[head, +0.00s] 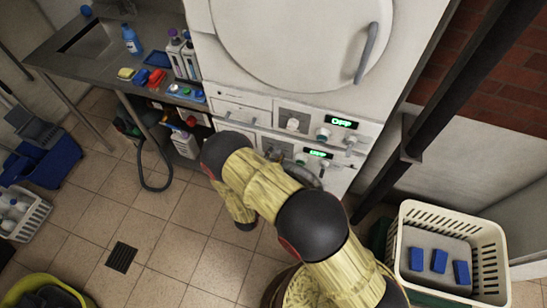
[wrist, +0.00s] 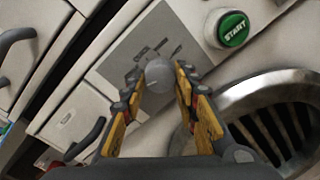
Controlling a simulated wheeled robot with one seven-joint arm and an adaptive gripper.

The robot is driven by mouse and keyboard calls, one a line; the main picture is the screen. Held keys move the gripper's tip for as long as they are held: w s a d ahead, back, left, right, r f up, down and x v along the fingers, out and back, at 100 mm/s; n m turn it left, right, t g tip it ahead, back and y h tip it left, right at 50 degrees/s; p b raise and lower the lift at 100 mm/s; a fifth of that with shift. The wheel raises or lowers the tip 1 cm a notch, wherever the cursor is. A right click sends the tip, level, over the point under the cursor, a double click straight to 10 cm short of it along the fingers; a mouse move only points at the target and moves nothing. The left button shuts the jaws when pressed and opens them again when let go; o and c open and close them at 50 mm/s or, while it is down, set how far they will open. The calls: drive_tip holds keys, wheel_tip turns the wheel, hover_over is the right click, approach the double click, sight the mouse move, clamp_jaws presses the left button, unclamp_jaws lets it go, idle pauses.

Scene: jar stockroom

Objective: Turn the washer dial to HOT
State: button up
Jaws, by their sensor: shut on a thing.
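In the wrist view my gripper (wrist: 160,84) is shut on the washer dial (wrist: 157,76), with one yellow-and-black finger on each side of it. The dial is a round, pale grey knob on a grey panel (wrist: 122,57). Small dark marks sit around it, too small to read, so I cannot tell which setting it points to. A green START button (wrist: 233,29) is on the same machine to the right. In the head view my arm hides my gripper and much of the lower machine. A lit green display (head: 318,154) shows on the lower panel.
The upper machine has its own dial (head: 292,124) and a display (head: 341,122) reading OFF. The lower machine's round door (wrist: 270,105) is close to my right finger. A drawer handle (wrist: 85,140) is at the left. A cream basket (head: 408,270) stands at the right.

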drive_tip(key=m, duration=0.7)
drive_tip(key=shift+r, duration=0.1)
drive_tip(key=m, duration=0.3)
drive_tip(key=shift+m+y, duration=0.4)
drive_tip(key=m+b, duration=0.1)
drive_tip(key=m, duration=0.6)
drive_tip(key=shift+s+d+m+y+b, duration=0.1)
drive_tip(key=shift+m+y+b, duration=0.2)
drive_tip(key=shift+b, duration=0.05)
drive_tip(key=m+b, duration=0.1)
drive_tip(key=m, duration=0.2)
drive_tip(key=m+b, duration=0.1)
drive_tip(key=m, duration=0.2)
drive_tip(key=shift+d+m, duration=0.1)
drive_tip(key=shift+m, duration=0.3)
drive_tip(key=shift+m+t+b, duration=0.3)
drive_tip(key=shift+m+b, duration=0.7)
drive_tip(key=shift+m, duration=0.8)
drive_tip(key=shift+s, duration=0.1)
